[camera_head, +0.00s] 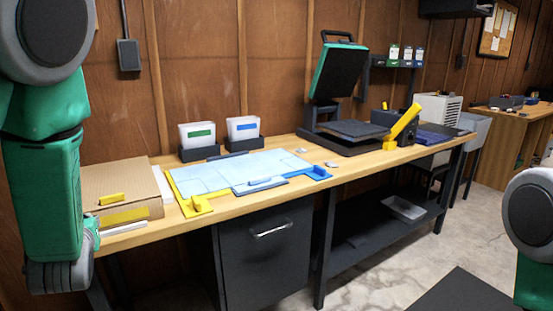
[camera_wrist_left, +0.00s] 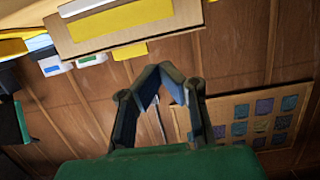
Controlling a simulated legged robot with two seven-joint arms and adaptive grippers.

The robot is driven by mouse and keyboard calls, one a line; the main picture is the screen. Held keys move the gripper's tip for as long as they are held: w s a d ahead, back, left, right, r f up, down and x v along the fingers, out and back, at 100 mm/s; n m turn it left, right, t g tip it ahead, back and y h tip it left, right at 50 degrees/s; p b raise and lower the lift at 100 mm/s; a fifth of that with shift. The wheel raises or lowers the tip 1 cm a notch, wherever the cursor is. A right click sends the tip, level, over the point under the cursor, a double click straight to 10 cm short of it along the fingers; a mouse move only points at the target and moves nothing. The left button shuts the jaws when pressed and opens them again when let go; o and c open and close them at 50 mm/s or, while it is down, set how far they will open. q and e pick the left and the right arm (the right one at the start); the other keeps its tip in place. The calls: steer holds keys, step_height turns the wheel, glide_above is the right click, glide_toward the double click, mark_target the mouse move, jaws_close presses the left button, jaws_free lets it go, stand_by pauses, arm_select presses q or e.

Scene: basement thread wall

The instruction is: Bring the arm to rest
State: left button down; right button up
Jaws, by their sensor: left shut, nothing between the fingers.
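My left arm (camera_head: 45,170) hangs at the left edge in the head view, in front of the bench's left end. Its gripper cannot be made out in that view. In the left wrist view, my left gripper (camera_wrist_left: 160,72) is shut and empty, its dark fingers meeting at the tips with the wooden wall behind them. It touches nothing that I can see. Part of my right arm (camera_head: 535,215) shows at the right edge in the head view; its gripper is out of view.
The wooden bench (camera_head: 225,205) holds a cardboard box (camera_head: 115,180), two white card bins (camera_head: 197,135), a pale blue mat (camera_head: 225,172) and a heat press (camera_head: 340,75) with its lid raised. In the left wrist view, a board of coloured patches (camera_wrist_left: 282,141) is on the wall.

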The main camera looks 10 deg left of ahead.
arm_select(q)
steer(key=s+d+f+m+g+h, duration=0.25)
steer(key=s+d+f, duration=0.25)
steer(key=f, duration=0.5)
steer(key=s+d+f+m+g+h, duration=0.25)
steer(key=s+d+f, duration=0.2)
steer(key=f, duration=0.45)
steer(key=s+d+f+m+g+h, duration=0.1)
steer(key=s+d+f+g, duration=0.1)
steer(key=s+d+f, duration=0.2)
steer(key=s+d+f+m+g+h, duration=0.1)
steer(key=s+d+f+g+h, duration=0.1)
steer(key=s, duration=0.7)
steer(key=s+d+f+m+g+h, duration=0.1)
steer(key=s+d+f+g, duration=0.1)
steer(key=s+d+f, duration=0.3)
steer(key=shift+s+d+f+h+p, duration=0.3)
steer(key=shift+s+d+f+p, duration=0.1)
steer(key=shift+s+f, duration=0.35)
steer(key=shift+s+r, duration=0.1)
steer(key=shift+s, duration=0.05)
